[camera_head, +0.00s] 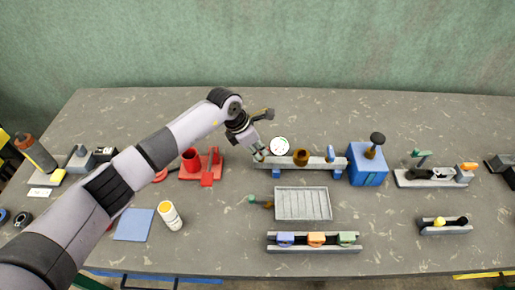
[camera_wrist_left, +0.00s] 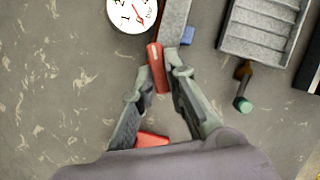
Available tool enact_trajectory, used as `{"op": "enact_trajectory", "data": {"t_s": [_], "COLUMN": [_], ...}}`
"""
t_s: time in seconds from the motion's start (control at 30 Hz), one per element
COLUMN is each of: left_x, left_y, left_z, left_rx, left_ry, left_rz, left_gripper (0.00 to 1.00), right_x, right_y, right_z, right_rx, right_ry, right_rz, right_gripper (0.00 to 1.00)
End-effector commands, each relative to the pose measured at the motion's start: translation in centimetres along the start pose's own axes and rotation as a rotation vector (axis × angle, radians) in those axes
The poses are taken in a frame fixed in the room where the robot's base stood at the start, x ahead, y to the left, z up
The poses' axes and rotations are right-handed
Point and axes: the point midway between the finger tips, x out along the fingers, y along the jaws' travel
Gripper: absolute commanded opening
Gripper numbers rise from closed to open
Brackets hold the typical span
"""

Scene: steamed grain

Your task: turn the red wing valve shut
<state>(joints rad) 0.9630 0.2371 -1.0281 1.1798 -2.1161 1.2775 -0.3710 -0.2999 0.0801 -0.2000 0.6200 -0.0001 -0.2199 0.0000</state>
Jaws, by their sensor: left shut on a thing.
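The red wing valve (camera_wrist_left: 157,68) shows in the left wrist view at the end of a grey bar (camera_wrist_left: 176,22). My left gripper (camera_wrist_left: 162,76) is shut on it, with one finger on each side of the red wing. In the head view my left gripper (camera_head: 260,152) is at the left end of the grey bar (camera_head: 315,163), and its fingers hide the wing. A round white gauge (camera_head: 279,146) stands at the bar; its red needle shows in the left wrist view (camera_wrist_left: 132,12). My right gripper is not in view.
A brass-coloured part (camera_head: 301,157) and a blue lever (camera_head: 331,153) are farther right on the bar. A blue box (camera_head: 367,165) with a black knob stands at its right end. A grey tray (camera_head: 302,188) lies in front. A red stand (camera_head: 207,170) is to the left.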

Motion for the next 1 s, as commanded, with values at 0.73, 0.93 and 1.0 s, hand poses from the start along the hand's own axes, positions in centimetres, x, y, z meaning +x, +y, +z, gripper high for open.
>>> {"op": "enact_trajectory", "data": {"t_s": [0.73,0.93,1.0], "left_x": [0.0,0.1,0.2], "left_y": [-0.1,-0.3,-0.4], "left_z": [-0.1,0.0,0.0], "left_rx": [-0.108,-0.255,-0.314], "left_ry": [0.001,-0.001,-0.002], "left_rz": [0.048,0.11,0.136], "left_gripper": [0.0,0.0,0.0], "right_x": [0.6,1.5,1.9], "right_y": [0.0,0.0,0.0], "right_z": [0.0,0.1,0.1], "right_rx": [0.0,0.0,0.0], "right_ry": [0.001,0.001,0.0], "right_rz": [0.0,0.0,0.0], "right_gripper": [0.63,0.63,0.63]}}
